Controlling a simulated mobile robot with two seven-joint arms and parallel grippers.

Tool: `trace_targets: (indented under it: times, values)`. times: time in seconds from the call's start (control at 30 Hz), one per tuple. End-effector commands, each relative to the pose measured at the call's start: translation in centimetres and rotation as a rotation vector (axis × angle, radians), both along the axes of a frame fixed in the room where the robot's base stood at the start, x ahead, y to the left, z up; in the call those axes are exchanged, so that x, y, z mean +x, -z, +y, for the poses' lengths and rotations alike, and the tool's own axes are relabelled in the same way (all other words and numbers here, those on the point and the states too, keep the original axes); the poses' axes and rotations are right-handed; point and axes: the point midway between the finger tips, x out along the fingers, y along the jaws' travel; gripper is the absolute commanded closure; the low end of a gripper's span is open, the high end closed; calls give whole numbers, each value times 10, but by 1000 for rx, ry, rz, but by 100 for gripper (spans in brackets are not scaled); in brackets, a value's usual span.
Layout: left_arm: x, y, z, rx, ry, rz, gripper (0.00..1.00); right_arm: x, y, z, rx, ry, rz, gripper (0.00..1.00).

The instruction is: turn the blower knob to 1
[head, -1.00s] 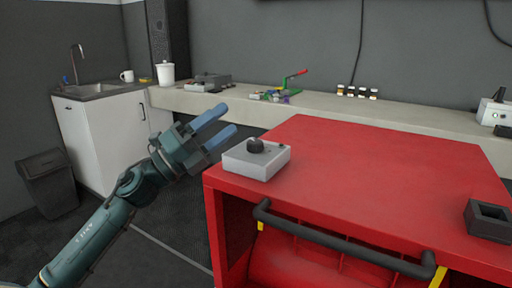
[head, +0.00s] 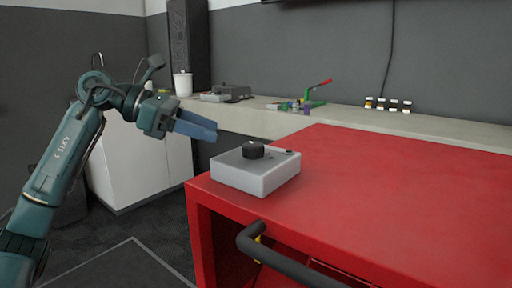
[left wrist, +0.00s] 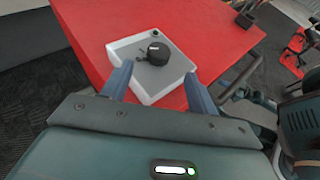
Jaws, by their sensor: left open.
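The blower knob (head: 253,149) is a black round knob on top of a grey box (head: 255,176), which stands on the near left corner of the red cabinet. A pale mark shows on the knob; the setting cannot be read. The knob also shows in the left wrist view (left wrist: 158,52), ahead of the fingers. My left gripper (head: 214,131) is left of the box and a little above it, with blue fingers pointing right towards the knob. My right gripper is out of view.
The red cabinet top (head: 400,190) is clear right of the box. A black handle bar (head: 285,262) runs along its front.

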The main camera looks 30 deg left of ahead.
Motion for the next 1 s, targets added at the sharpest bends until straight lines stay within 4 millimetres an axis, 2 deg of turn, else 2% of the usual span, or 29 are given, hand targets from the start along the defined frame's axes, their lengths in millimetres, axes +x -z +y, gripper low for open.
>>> trace_targets:
  times: [0.3, 0.5, 0.9, 1.0]
  values:
    - [41, 25, -49, -4, 5, -1, 41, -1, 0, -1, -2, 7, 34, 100]
    - [57, 36, -67, -5, 2, 0, 41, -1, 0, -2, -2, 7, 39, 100]
    - [62, 40, -73, -2, 0, 1, 41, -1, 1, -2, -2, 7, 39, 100]
    - [62, 40, -73, -2, 0, 1, 47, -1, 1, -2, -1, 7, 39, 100]
